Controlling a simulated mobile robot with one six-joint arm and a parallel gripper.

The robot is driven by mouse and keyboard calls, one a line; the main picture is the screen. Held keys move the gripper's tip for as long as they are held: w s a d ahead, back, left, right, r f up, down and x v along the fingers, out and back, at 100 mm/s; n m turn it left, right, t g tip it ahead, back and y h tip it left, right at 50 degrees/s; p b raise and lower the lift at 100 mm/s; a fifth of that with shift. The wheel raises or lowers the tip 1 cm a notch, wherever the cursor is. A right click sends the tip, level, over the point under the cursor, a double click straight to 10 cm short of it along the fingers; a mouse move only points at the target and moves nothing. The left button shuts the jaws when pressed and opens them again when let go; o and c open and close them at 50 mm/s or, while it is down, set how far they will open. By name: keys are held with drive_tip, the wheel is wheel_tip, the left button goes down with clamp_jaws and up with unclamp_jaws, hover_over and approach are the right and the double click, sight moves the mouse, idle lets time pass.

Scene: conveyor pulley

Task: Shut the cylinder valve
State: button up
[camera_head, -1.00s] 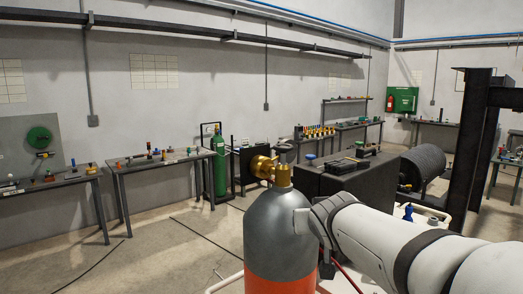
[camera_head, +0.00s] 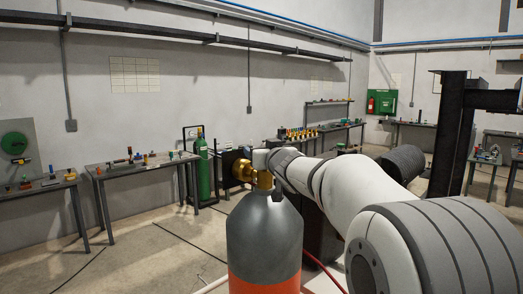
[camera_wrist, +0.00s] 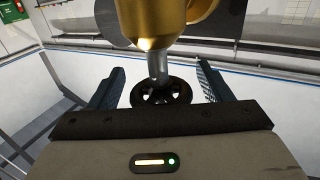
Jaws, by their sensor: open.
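The gas cylinder (camera_head: 264,235) stands upright, with a grey shoulder and an orange lower body. Its brass valve (camera_head: 243,171) sits on top, and the end of my arm is right at the top of it. In the wrist view the brass valve body (camera_wrist: 160,18) fills the upper middle, with a metal stem leading to a round black handwheel (camera_wrist: 161,92). My gripper (camera_wrist: 160,68) is open, with one dark finger on each side of the handwheel and a visible gap on both sides. In the head view my arm hides the handwheel.
A second, green cylinder (camera_head: 201,160) stands by the far wall. Workbenches with small parts (camera_head: 140,166) line that wall. A dark steel frame (camera_head: 450,135) rises at the right. Open floor lies to the left of the near cylinder.

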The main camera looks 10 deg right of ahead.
drive_tip(key=shift+w, duration=0.35)
drive_tip(key=shift+c, duration=0.5)
drive_tip(key=c, duration=0.9)
